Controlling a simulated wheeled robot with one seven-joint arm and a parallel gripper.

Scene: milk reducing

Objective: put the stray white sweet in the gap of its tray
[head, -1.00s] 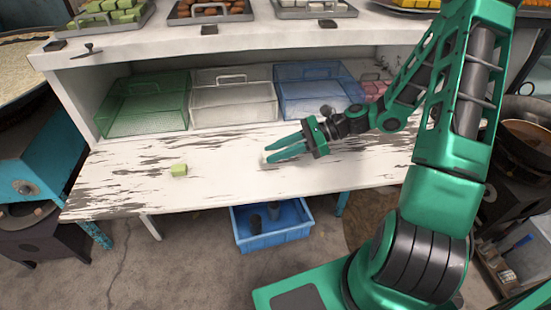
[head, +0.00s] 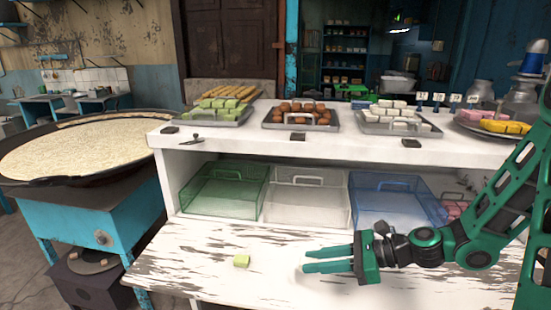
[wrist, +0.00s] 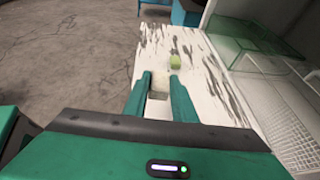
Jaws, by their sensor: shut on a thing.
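My gripper (head: 306,261) is low over the white worn counter, its fingers pointing left. In the wrist view, my gripper (wrist: 160,82) is shut on the pale white sweet (wrist: 159,87), held between the two green fingers. In the head view the sweet is hardly visible against the pale counter. The tray of white sweets (head: 372,126) stands on the upper shelf, right of the middle, with several white blocks on it. From here I cannot clearly make out its gap.
A green sweet (head: 242,261) lies on the lower counter (head: 215,285). Clear green, colourless and blue boxes (head: 388,199) stand under the shelf. Trays of brown sweets (head: 300,127) and green sweets (head: 190,122) stand on top. Small dark blocks (head: 411,143) sit along the shelf's front edge.

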